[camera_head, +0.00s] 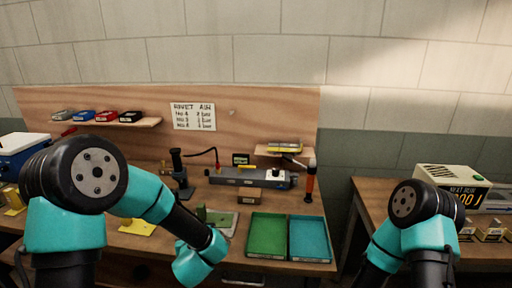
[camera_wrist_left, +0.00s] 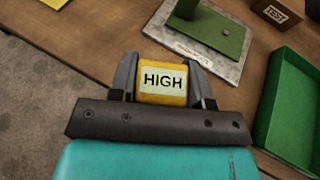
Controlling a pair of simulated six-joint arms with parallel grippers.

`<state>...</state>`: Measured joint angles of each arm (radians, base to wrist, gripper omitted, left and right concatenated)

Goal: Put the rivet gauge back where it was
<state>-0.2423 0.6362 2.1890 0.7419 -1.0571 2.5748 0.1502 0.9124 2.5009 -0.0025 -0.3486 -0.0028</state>
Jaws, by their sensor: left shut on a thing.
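My left gripper (camera_wrist_left: 161,72) is shut on a yellow block (camera_wrist_left: 163,98) with a pale label reading HIGH, held between its two fingers over the wooden bench's front edge. I cannot tell for certain that this block is the rivet gauge. In the head view my left arm's teal end hangs at the bench front, and its fingers and the block are hidden. A green stand on a grey metal plate (camera_wrist_left: 190,45) lies just beyond the gripper. It also shows in the head view (camera_head: 226,227). My right gripper is out of view; only its arm shows.
A green tray (camera_wrist_left: 274,110) and a blue tray (camera_head: 310,240) sit right of the plate. A TEST block (camera_wrist_left: 275,12) stands behind. A flat yellow piece (camera_head: 137,228) lies left. A shelf (camera_head: 150,122) holds several coloured items. A second bench with a display box (camera_head: 452,183) is right.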

